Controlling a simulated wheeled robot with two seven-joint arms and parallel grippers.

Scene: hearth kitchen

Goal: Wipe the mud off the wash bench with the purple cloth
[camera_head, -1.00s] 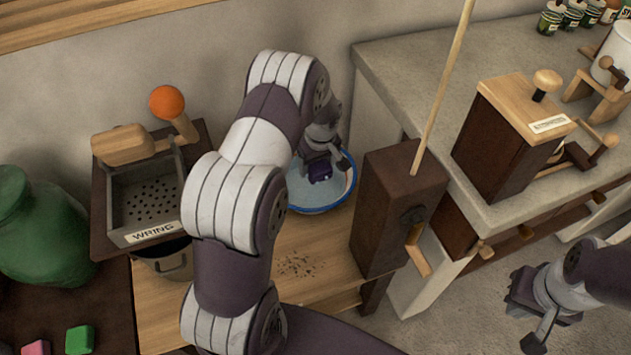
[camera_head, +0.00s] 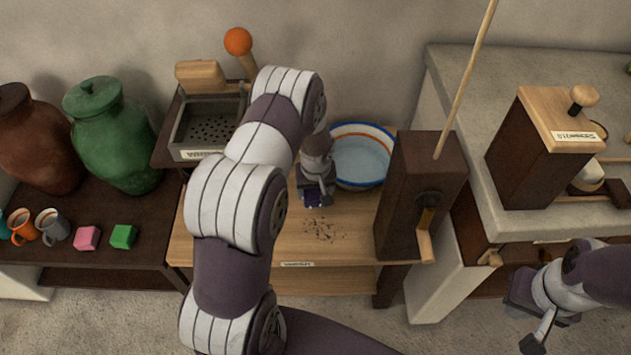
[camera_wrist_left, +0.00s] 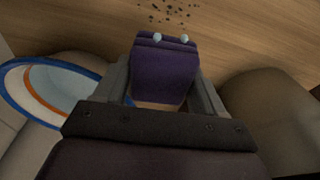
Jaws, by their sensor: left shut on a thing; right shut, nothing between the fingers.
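The purple cloth (camera_wrist_left: 163,75) is a folded pad between the fingers of my left gripper (camera_head: 318,198), with pale drops on its edge in the left wrist view. The left gripper is shut on it, above the wooden wash bench (camera_head: 240,245). Dark mud specks (camera_head: 324,230) lie on the bench just in front of the cloth, and they also show in the left wrist view (camera_wrist_left: 165,12). The cloth appears apart from the mud. A water basin (camera_head: 361,157), white with a blue and orange rim, stands right of the gripper. My right gripper (camera_head: 527,322) is shut and empty at the lower right.
A wringing box (camera_head: 207,128) with a perforated tray stands at the bench's back left. A dark brown box with a tall rod (camera_head: 415,200) stands at its right end. Green and brown jars, mugs and blocks occupy the left table (camera_head: 90,265). A stone counter (camera_head: 480,75) is right.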

